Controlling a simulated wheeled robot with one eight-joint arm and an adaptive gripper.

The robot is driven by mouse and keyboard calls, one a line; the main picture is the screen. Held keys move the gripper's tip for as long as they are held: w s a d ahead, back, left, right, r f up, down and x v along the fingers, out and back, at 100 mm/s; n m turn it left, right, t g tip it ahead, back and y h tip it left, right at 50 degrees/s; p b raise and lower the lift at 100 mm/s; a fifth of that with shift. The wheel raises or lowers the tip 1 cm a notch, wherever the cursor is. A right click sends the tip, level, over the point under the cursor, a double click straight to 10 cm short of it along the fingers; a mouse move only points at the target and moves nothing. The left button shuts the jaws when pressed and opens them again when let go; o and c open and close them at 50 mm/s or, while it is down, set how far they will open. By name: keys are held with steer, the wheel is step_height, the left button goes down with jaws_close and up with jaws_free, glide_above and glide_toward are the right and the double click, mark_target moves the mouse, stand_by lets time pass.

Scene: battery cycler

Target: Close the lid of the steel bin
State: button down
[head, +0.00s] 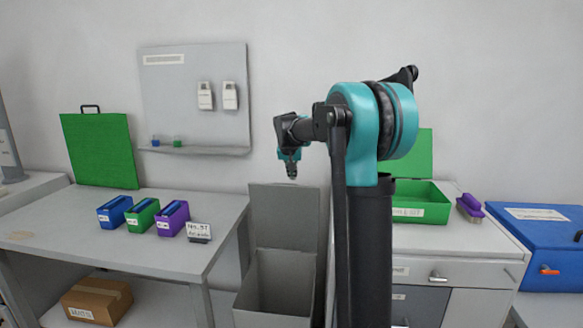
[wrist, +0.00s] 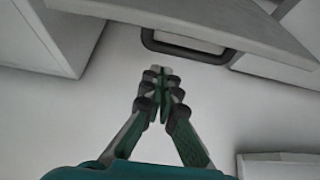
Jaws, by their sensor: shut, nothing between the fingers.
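The steel bin (head: 270,318) is a grey open-topped box standing on the floor between the two benches in the head view. Its flat grey lid (head: 284,215) stands up at the back of the bin, open. My gripper (head: 292,175) points down just above the lid's top edge in the head view. In the wrist view the gripper (wrist: 161,72) is shut and empty, its fingertips together. A grey slab (wrist: 180,18), which looks like the lid, lies beyond the fingertips with a dark loop handle (wrist: 190,52) beside it. The fingertips appear apart from the handle.
The left bench (head: 110,240) carries blue, green and purple boxes and a small sign. A green box (head: 420,205) with an open lid and a purple brush (head: 470,207) sit on the right cabinet. A blue chest (head: 540,250) stands far right.

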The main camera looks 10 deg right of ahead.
steer(key=shift+s+a+f, duration=0.15)
steer(key=shift+s+a, duration=0.05)
steer(key=shift+s, duration=0.45)
steer(key=shift+s+a+f, duration=0.1)
steer(key=shift+s+a, duration=0.15)
steer(key=shift+s, duration=0.35)
steer(key=shift+s+a+f, duration=0.15)
steer(key=shift+s+a, duration=0.05)
steer(key=shift+s, duration=0.45)
